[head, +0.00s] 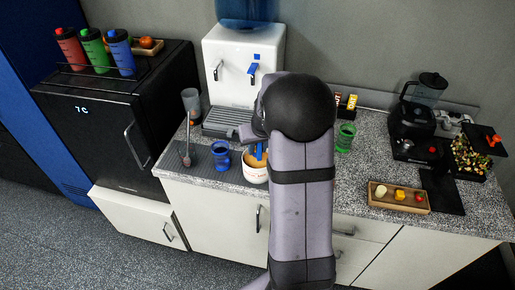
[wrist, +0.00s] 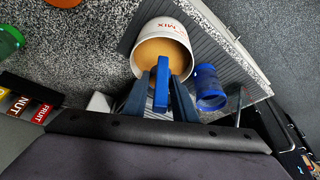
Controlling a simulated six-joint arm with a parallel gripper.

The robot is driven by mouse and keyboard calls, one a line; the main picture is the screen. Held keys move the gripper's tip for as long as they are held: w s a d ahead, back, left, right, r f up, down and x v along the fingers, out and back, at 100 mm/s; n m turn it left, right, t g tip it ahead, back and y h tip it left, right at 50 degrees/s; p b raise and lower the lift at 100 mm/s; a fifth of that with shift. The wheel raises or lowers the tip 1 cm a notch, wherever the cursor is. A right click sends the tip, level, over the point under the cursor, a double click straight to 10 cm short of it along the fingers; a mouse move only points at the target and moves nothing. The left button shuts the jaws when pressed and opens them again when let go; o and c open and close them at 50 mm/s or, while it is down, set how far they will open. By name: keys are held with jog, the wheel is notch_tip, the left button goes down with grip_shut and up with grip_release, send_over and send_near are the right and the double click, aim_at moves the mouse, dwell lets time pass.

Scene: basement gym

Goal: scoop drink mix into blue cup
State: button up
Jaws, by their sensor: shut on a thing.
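A white tub (head: 254,175) of tan drink mix stands near the counter's front edge; in the wrist view the tub (wrist: 153,28) carries red "MIX" lettering. My gripper (wrist: 159,97) is shut on a blue scoop (wrist: 162,75), whose end reaches over the powder inside the tub. Whether the scoop's bowl is sunk in the powder or loaded cannot be told. The blue cup (head: 221,155) stands upright just left of the tub; in the wrist view the cup (wrist: 208,88) is right of it. My arm hides most of the gripper in the head view.
A water dispenser (head: 240,58) stands behind. A clear tumbler (head: 191,103) and a whisk-like tool (head: 187,158) are at the left. Counter between tub and tray is partly hidden by my arm.

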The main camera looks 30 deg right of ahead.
jog(key=shift+r+p, duration=1.15)
jog(key=shift+r, duration=0.6)
jog(key=shift+w+a+r+p, duration=0.15)
jog(key=shift+a+r+p, duration=0.15)
jog(key=shift+p, duration=0.05)
jog(key=w+a+n+y+p, duration=0.1)
jog(key=w+a+n+p, duration=0.2)
jog(key=a+p, duration=0.8)
jog(key=w+d+r+m+h, duration=0.1)
jog(key=w+d+m, duration=0.1)
jog(key=w, duration=0.3)
jog(key=shift+w+r+m, duration=0.2)
jog(key=shift+r+m, duration=0.2)
jog(key=shift+d, duration=0.1)
jog(key=shift+d+f+m+y, duration=0.25)
jog(key=shift+m+y, duration=0.05)
jog(key=shift+y, duration=0.2)
